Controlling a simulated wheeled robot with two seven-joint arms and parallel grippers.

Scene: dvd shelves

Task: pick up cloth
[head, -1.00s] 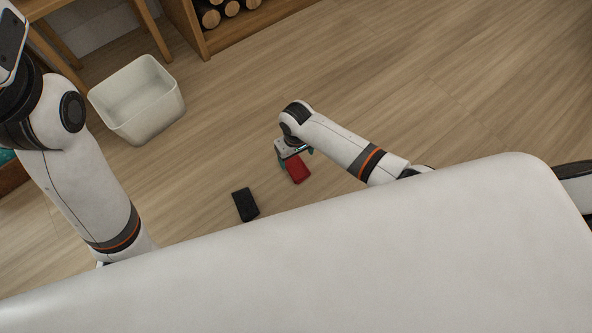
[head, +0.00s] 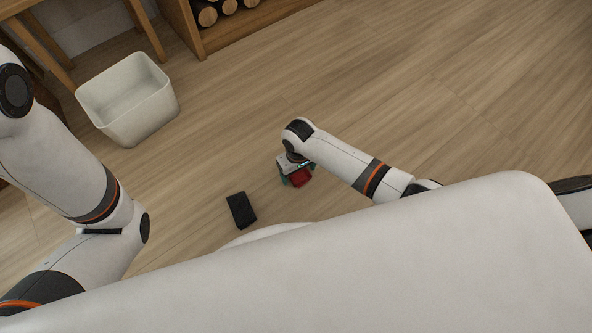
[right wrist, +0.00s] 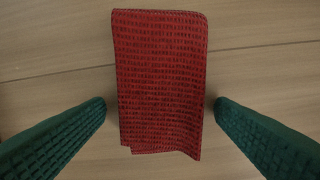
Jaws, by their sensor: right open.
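A folded red cloth (head: 300,178) with a dark woven pattern lies on the wooden floor. In the right wrist view the red cloth (right wrist: 160,82) lies between the two green fingers, with a gap on each side. My right gripper (head: 298,177) is open over the cloth and partly covers it in the head view. Its fingers (right wrist: 160,112) also show in the right wrist view. My left arm shows at the left of the head view, but its gripper is out of sight.
A black box-like object (head: 241,210) lies on the floor to the left of the cloth. A white open bin (head: 128,100) stands at the upper left by a wooden table. A wooden shelf (head: 205,42) with round log-like items is at the top. The floor to the right is clear.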

